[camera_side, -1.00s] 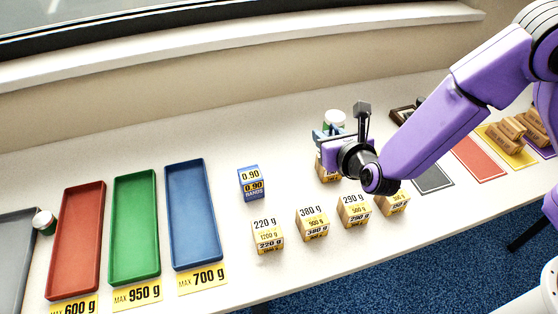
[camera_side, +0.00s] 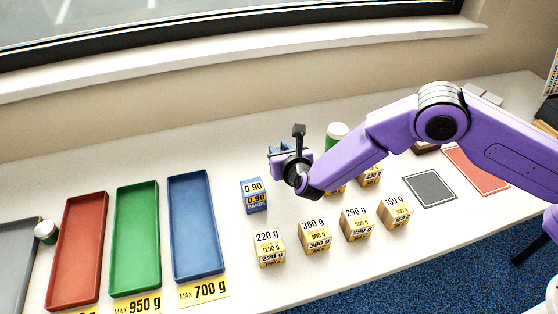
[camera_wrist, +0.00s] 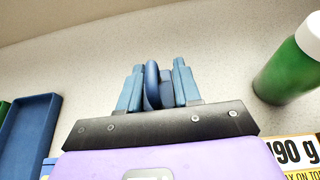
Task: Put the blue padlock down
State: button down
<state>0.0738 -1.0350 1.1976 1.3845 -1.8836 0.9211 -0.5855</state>
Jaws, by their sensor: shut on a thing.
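My gripper (camera_side: 280,150) is over the back middle of the table, behind the blue 0.90 box. In the wrist view my gripper (camera_wrist: 155,88) is shut on the blue padlock (camera_wrist: 152,85), whose dark blue curved part shows upright between the two teal fingers. The rest of the padlock is hidden by the gripper. In the side view I cannot make the padlock out from the gripper. The bench top around shows no padlock elsewhere.
Red (camera_side: 78,250), green (camera_side: 137,240) and blue (camera_side: 195,225) trays lie at the left. The blue 0.90 box (camera_side: 254,195) and several weight-marked cartons (camera_side: 314,236) stand in front of my gripper. A green bottle with a white lid (camera_wrist: 290,68) stands to its right.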

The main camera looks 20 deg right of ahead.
jog(key=shift+w+a+f, duration=0.15)
jog(key=shift+w+f, duration=0.15)
jog(key=shift+f, duration=0.05)
jog(key=shift+w+f, duration=0.1)
jog(key=shift+f, duration=1.5)
jog(key=shift+f, duration=0.1)
jog(key=c, duration=0.8)
grip_release()
jog(key=shift+f, duration=0.1)
jog(key=shift+r, duration=0.2)
jog(key=v, duration=1.2)
